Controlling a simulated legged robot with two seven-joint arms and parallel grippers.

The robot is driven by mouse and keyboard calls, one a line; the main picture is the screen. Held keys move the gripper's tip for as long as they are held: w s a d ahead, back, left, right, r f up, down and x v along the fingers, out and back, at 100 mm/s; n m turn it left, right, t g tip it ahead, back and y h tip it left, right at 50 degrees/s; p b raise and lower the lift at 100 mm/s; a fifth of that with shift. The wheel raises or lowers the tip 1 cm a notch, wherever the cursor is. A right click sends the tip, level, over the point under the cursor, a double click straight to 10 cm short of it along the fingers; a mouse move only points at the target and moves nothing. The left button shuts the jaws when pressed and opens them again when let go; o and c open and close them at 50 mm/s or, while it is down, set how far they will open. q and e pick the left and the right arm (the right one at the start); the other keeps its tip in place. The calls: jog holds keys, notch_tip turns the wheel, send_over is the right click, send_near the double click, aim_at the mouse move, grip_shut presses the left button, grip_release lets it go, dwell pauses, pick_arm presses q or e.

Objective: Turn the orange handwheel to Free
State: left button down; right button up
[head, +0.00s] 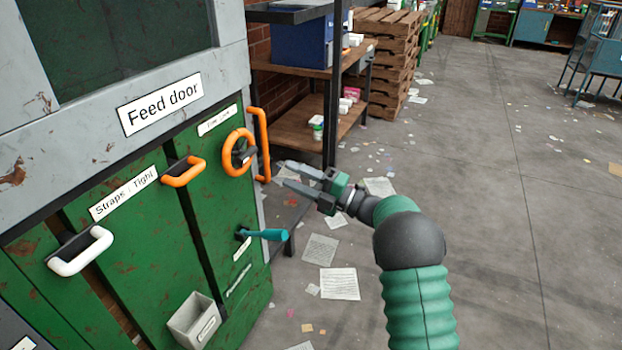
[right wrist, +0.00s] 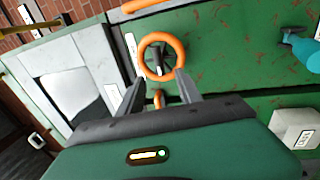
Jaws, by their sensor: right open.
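The orange handwheel (head: 238,153) is a ring with a dark hub, mounted upright on the green panel under a small label (head: 217,120) too small to read. It also shows in the right wrist view (right wrist: 161,42), ahead of the fingers. My right gripper (head: 281,174) is open and empty. It is to the right of the handwheel in the head view, with its fingers pointing toward the panel. In the right wrist view the two fingers (right wrist: 160,88) are apart, and the wheel appears beyond their tips, not between them. My left gripper is not in view.
An orange vertical bar handle (head: 262,145) stands just right of the wheel. A smaller orange handle (head: 184,171), a white handle (head: 80,251), a teal lever (head: 264,235) and a grey bin (head: 194,320) are on the green front. Shelving (head: 310,72) stands behind. Papers lie on the floor.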

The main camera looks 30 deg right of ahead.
jog(key=v, duration=0.5)
jog(key=shift+s+d+f+p, duration=0.1)
jog(key=shift+d+p, duration=0.05)
jog(key=shift+p, duration=0.2)
